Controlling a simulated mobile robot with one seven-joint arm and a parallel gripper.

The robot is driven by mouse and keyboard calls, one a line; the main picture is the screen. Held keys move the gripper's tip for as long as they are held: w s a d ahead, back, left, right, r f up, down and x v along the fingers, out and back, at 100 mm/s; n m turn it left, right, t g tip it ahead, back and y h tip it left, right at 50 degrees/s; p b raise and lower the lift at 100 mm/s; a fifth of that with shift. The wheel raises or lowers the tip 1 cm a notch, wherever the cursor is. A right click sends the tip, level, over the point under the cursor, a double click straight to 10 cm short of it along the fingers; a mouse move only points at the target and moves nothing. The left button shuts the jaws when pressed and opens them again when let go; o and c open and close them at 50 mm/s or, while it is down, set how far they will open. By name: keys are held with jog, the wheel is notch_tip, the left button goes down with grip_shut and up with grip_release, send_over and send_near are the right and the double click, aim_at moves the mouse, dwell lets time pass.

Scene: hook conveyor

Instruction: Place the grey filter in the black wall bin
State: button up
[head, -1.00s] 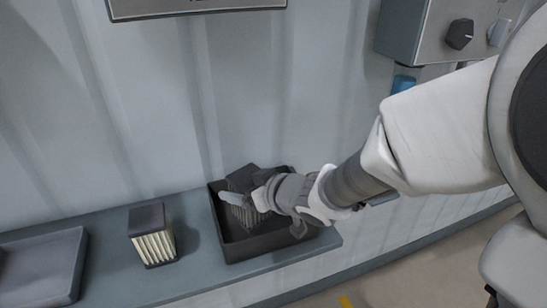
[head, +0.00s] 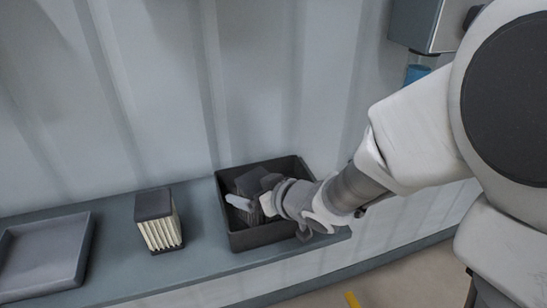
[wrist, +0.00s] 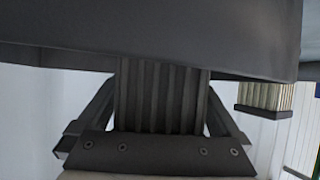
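The black bin (head: 261,237) sits at the right end of the wall shelf. The grey filter (head: 250,183), dark and pleated, is inside the bin's outline and tilted, partly hidden by my gripper (head: 252,204). My gripper reaches in over the front right of the bin. In the wrist view, the grey filter's pleats (wrist: 165,95) fill the space between my fingers, which close in on both its sides. The dark wall of the bin (wrist: 60,45) crosses the top of that view. The filter's far end and any contact with the bin floor are hidden.
A cream-pleated filter with a dark cap (head: 160,229) stands on the shelf (head: 120,276) left of the bin. A shallow grey tray (head: 45,262) lies farther left. The corrugated wall is close behind. A grey box (head: 418,25) hangs at upper right.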

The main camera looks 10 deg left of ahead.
jog(key=shift+r, duration=0.15)
jog(key=shift+s+d+r, duration=0.1)
jog(key=shift+d+r, duration=0.15)
jog(key=shift+b+v, duration=1.15)
jog(key=shift+v, duration=4.5)
jog(key=w+d+r+m+t+h, duration=0.2)
jog(key=d+m+h, duration=0.15)
jog(key=d, duration=0.45)
jog(key=w+d+r+m+t+h, duration=0.25)
jog(key=d+h, duration=0.25)
jog(key=d, duration=0.4)
jog(key=s+d+f+m+g+h, duration=0.2)
jog(key=s+d+m+g+h, duration=0.15)
jog(key=s+d, duration=0.4)
jog(key=s+a+f+m+g+y, duration=0.1)
jog(key=s+a+g+y, duration=0.1)
jog(key=s, duration=0.5)
jog(key=shift+s+a+g, duration=0.25)
jog(key=shift+g, duration=0.05)
